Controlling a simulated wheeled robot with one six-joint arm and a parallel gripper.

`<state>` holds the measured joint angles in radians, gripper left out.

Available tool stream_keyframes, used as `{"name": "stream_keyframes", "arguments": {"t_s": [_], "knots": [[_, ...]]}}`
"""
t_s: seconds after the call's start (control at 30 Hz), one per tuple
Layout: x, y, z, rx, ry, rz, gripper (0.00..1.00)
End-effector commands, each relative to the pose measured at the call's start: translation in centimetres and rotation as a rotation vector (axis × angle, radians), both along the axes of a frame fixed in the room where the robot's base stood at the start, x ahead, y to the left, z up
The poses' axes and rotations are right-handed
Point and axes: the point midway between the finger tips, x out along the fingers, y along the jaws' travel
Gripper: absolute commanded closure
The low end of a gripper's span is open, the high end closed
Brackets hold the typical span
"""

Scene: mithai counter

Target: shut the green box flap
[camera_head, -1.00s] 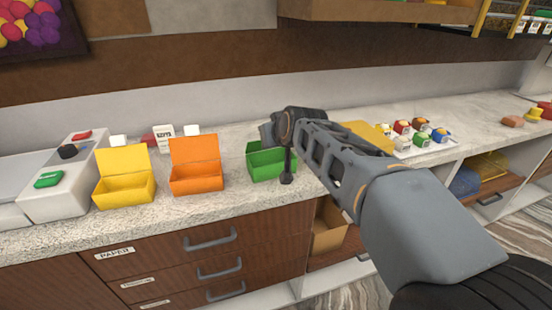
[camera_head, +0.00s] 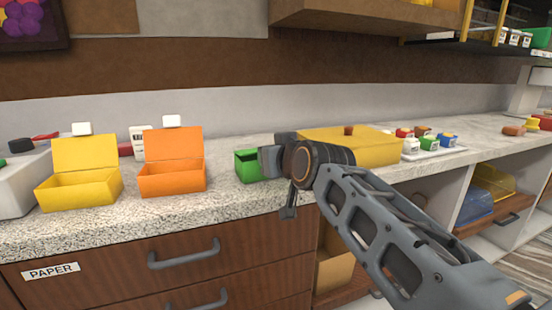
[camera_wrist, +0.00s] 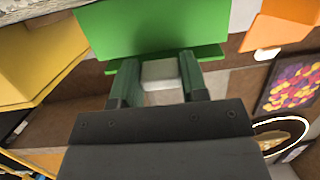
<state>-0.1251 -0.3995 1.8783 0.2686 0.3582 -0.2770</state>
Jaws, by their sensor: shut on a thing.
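The green box (camera_head: 246,166) stands on the counter, right of the orange box, mostly hidden behind my gripper (camera_head: 268,160) in the head view. In the wrist view, the green flap (camera_wrist: 150,28) fills the top middle, with a green edge strip below it. My gripper (camera_wrist: 160,78) has its two fingers on either side of a pale tab (camera_wrist: 160,72) at the flap's edge and is shut on it. The flap's angle is hard to tell, as the arm covers it in the head view.
The yellow box (camera_head: 78,190) and the orange box (camera_head: 172,180) stand open to the left, with flaps upright and white tabs on top. A wide yellow box (camera_head: 350,148) is close on the right, before a tray of small jars. A shelf hangs above.

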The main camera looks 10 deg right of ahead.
Motion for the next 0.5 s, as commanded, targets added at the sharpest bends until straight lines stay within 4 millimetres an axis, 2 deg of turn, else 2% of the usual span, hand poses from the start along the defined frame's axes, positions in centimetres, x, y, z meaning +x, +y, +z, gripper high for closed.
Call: {"name": "stream_keyframes", "arguments": {"t_s": [0.03,0.5], "knots": [[0.04,0.06,-1.18,-0.001,0.018,0.002,1.00],[0.00,-0.16,-1.76,-0.003,0.019,-0.001,1.00]]}}
